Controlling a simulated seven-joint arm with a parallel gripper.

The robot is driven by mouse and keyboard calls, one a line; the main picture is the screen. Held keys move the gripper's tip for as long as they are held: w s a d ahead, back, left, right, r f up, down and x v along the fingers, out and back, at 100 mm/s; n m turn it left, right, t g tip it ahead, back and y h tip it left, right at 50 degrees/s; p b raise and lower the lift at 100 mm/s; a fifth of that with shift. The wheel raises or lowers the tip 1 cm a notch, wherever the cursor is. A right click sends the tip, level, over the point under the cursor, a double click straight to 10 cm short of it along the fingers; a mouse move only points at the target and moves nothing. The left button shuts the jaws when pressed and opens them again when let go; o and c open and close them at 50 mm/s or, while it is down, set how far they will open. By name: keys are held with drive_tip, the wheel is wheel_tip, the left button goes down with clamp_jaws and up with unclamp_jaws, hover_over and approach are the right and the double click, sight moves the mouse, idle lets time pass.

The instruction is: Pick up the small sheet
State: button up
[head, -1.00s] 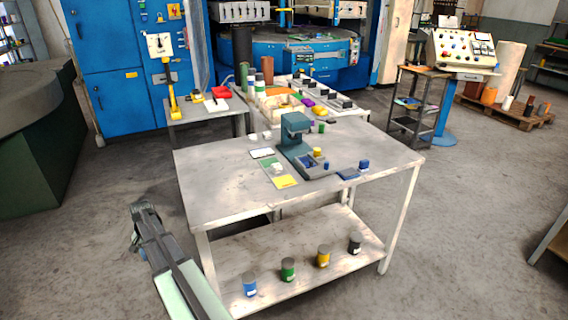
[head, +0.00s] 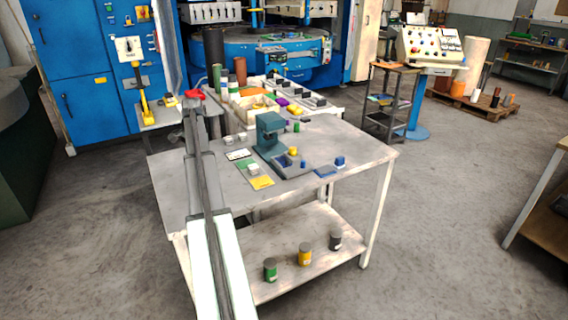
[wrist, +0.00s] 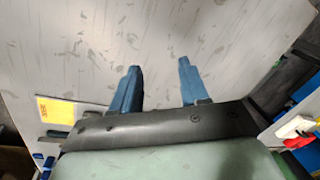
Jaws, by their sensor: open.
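A small yellow sheet (head: 261,183) lies flat on the grey table (head: 335,170), near a green sheet (head: 246,164) and a white one (head: 238,155). I cannot tell which one the task means. The yellow sheet shows at the lower left of the wrist view (wrist: 56,110), apart from my fingers. My gripper (wrist: 160,66) is open and empty, with blue fingers over bare tabletop. In the head view my arm reaches over the table's left part, left of the sheets; the fingers cannot be made out there.
A dark teal press (head: 270,132) stands behind and right of the sheets. A side table with a red item (head: 193,93) is at the back left. The table's front right is clear.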

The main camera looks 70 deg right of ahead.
drive_tip(key=s+d+r+m+g, duration=0.1)
drive_tip(key=s+d+r+m, duration=0.2)
drive_tip(key=s, duration=0.8)
drive_tip(key=s+d+r+m, duration=0.1)
drive_tip(key=s+d+r, duration=0.2)
drive_tip(key=s+d, duration=0.55)
drive_tip(key=s+d+r+m+g, duration=0.1)
drive_tip(key=s+d+r+m, duration=0.15)
drive_tip(key=s, duration=1.05)
hover_over(286, 161)
drive_tip(key=shift+y, duration=0.4)
drive_tip(key=f, duration=0.7)
drive_tip(key=shift+s+d, duration=0.1)
drive_tip(key=shift+s, duration=0.2)
drive_tip(key=shift+w+f, duration=0.15)
drive_tip(key=shift+f, duration=1.3)
drive_tip(key=shift+w+f, duration=0.15)
drive_tip(key=shift+f, duration=1.3)
drive_tip(key=shift+c, duration=0.3)
clamp_jaws()
